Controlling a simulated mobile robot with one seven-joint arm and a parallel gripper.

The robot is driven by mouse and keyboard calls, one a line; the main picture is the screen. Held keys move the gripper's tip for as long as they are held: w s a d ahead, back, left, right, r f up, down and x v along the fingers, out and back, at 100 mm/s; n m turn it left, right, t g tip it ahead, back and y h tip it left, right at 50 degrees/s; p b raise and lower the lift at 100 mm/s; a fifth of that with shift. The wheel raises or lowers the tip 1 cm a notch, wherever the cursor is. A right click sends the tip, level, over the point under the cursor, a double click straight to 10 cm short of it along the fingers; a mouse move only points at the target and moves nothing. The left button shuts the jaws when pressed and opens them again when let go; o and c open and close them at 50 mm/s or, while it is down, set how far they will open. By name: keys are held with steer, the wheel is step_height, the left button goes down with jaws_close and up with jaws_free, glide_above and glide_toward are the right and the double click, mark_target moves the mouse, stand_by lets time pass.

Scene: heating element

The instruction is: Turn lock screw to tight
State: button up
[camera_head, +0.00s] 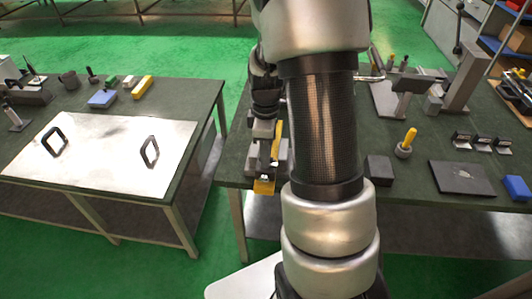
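My arm fills the middle of the head view and hides much of the right table behind it. My gripper (262,158) points down at the left end of the right table, over a small grey and yellow fixture (265,187). Yellow parts show below and to the right of the fingers. The fingers look close to the fixture, but I cannot tell whether they touch it or whether they are open. I cannot make out a lock screw; it may be hidden by the gripper or too small to see.
The right table (400,178) also bears a yellow-handled tool (406,142), a dark flat plate (462,177), a dark block (379,169), a blue block (516,187) and several small brackets. The left table holds a metal sheet (100,155) with two handles. A green-floored gap separates the tables.

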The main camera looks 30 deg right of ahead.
jaws_close()
steer(key=shift+m, duration=0.5)
steer(key=m, duration=0.2)
steer(key=shift+m, duration=0.4)
steer(key=m, duration=0.3)
steer(key=shift+m, duration=0.4)
steer(key=m, duration=0.5)
steer(key=m+p, duration=0.1)
steer(key=m, duration=0.4)
steer(key=shift+m, duration=0.3)
